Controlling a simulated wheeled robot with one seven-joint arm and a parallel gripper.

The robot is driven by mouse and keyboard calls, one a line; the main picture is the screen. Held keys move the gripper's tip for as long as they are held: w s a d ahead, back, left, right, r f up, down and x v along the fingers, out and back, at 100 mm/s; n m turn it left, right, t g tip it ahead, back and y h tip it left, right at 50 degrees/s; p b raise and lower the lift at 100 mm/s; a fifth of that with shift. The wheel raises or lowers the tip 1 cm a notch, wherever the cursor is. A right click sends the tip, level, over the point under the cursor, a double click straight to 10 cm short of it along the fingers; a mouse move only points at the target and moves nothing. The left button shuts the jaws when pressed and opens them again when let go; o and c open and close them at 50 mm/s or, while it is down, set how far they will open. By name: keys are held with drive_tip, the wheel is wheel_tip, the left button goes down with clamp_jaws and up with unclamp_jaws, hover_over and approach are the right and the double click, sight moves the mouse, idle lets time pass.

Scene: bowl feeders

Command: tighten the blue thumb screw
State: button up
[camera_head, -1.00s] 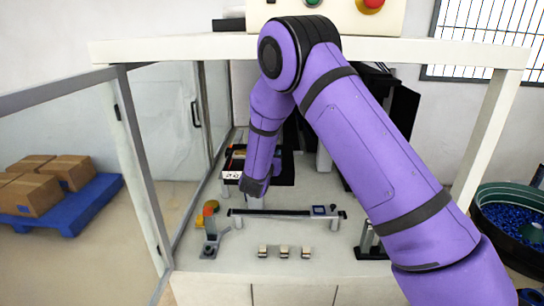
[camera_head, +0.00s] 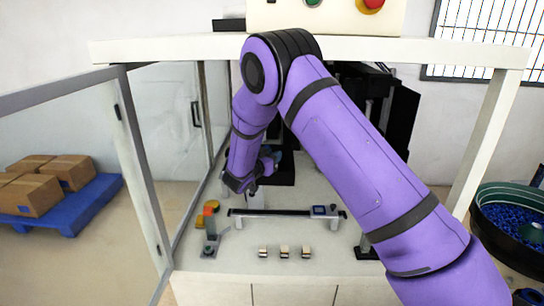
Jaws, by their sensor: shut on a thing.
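My purple arm reaches over the work table into the enclosure, and its dark lower joint hangs left of the middle. A small bluish-purple part shows just behind that joint and looks like my wrist. I cannot make out my gripper's fingertips, which are hidden behind my arm. I cannot pick out the blue thumb screw in this view; the area around my wrist is small and covered by the arm.
Several small metal-like blocks (camera_head: 284,252) stand in a row at the table front. An orange-topped post (camera_head: 210,222) stands at the left. Tall black equipment (camera_head: 401,118) is at the back right. Frame posts and a glass door (camera_head: 166,125) bound the left side.

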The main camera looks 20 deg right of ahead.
drive_tip(key=o, duration=0.9)
drive_tip(key=v, duration=1)
drive_tip(key=shift+s+a, duration=0.25)
drive_tip(key=shift+a, duration=0.05)
